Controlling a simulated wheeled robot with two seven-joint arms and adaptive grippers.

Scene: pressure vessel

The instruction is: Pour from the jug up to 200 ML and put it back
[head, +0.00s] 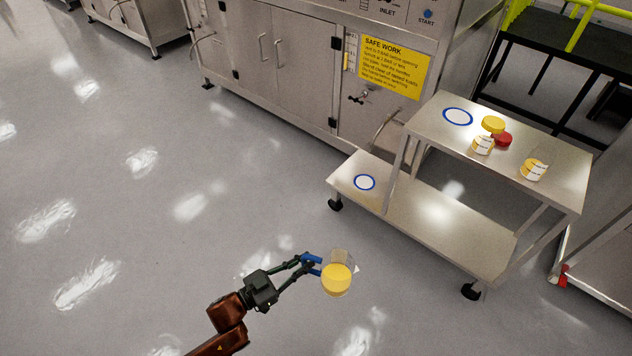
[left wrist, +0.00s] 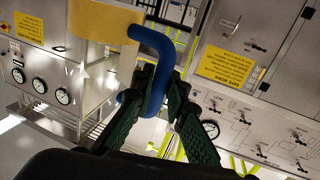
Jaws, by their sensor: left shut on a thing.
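The clear jug (head: 337,277) holds yellow liquid and has a blue handle. In the head view it hangs over open floor, in front of the cart and apart from it. My left gripper (head: 306,264) is shut on the handle. In the left wrist view the fingers (left wrist: 157,88) close around the blue handle, with the jug (left wrist: 100,22) at upper left. A small marked container (head: 483,145) and another marked container (head: 533,170) stand on the cart's upper shelf, both showing yellow and white; their fill level is too small to read. My right gripper is out of view.
The steel cart (head: 440,212) has a blue ring mark (head: 364,182) on its lower shelf and another ring (head: 458,116) on top. A yellow round item (head: 493,124) and a red one (head: 503,139) sit by the containers. A cabinet (head: 285,62) stands behind. Floor at left is clear.

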